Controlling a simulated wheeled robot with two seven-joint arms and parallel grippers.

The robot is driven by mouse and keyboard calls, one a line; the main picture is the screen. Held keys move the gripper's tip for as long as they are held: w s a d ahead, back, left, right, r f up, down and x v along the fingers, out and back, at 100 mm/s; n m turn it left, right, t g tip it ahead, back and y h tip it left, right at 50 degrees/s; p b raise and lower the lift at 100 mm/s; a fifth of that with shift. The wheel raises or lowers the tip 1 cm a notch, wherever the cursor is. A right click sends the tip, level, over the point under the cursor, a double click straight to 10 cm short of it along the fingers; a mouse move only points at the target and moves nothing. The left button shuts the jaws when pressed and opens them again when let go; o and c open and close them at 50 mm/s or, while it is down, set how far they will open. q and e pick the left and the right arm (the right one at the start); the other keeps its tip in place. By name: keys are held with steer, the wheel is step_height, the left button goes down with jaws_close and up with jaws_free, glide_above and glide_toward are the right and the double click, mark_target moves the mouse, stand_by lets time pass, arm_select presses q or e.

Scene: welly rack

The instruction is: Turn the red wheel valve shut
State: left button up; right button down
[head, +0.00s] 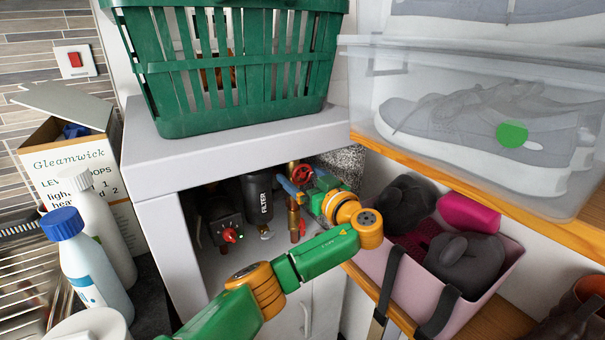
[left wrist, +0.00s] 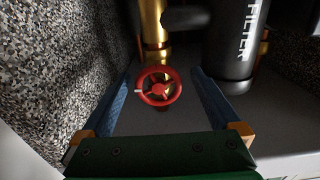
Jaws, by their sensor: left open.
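The red wheel valve (head: 303,175) sits on brass pipework inside the open cabinet. In the left wrist view the red wheel (left wrist: 160,87) shows face-on, with spokes and a pale mark on its left rim. My left gripper (head: 298,183) reaches into the cabinet from the right. Its blue fingers are open, one on each side of the wheel in the left wrist view (left wrist: 163,80), with gaps between them and the rim. I cannot tell whether the fingertips are level with the wheel in depth. My right gripper is not in view.
A black filter (head: 257,200) and a red-knobbed fitting (head: 229,235) stand left of the wheel. A speckled wall (left wrist: 60,70) is close to one finger. A green basket (head: 230,110) sits on top. A pink bin (head: 490,270) and clear shoe box (head: 480,150) are at right.

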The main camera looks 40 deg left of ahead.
arm_select(q)
steer(key=shift+w+d+f, duration=0.1)
steer(key=shift+w, duration=0.05)
steer(key=c, duration=1.4)
